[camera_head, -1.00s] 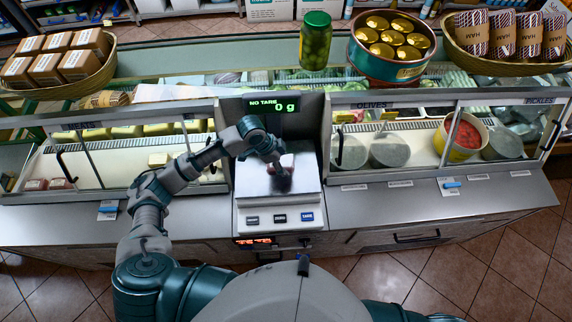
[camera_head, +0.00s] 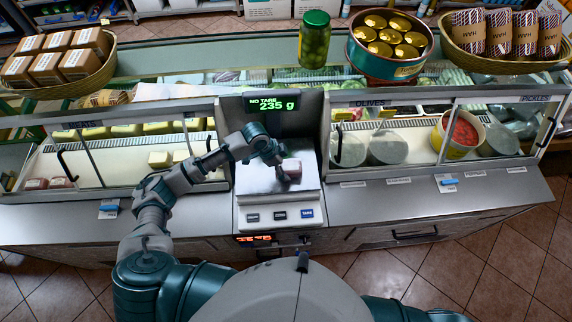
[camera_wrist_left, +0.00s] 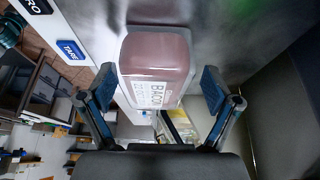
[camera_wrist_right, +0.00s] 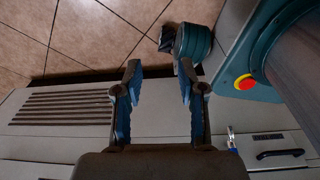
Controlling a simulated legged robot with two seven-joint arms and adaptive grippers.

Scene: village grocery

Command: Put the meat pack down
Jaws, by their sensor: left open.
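The meat pack (camera_head: 292,167), a small pinkish block, rests on the steel plate of the scale (camera_head: 254,182). In the left wrist view the meat pack (camera_wrist_left: 157,66) shows a white label reading "BACON". My left gripper (camera_head: 284,176) is at the pack, with its fingers (camera_wrist_left: 157,88) spread on either side of it and a gap to each. The scale display (camera_head: 272,103) reads 235 g. My right gripper (camera_wrist_right: 158,75) is open and empty, low by the counter front, and is out of the head view.
Glass display cases (camera_head: 120,150) flank the scale on both sides. A pickle jar (camera_head: 314,40), a tin of gold-lidded cans (camera_head: 390,50) and baskets stand on the upper shelf. The steel counter right of the scale (camera_head: 440,195) is mostly clear.

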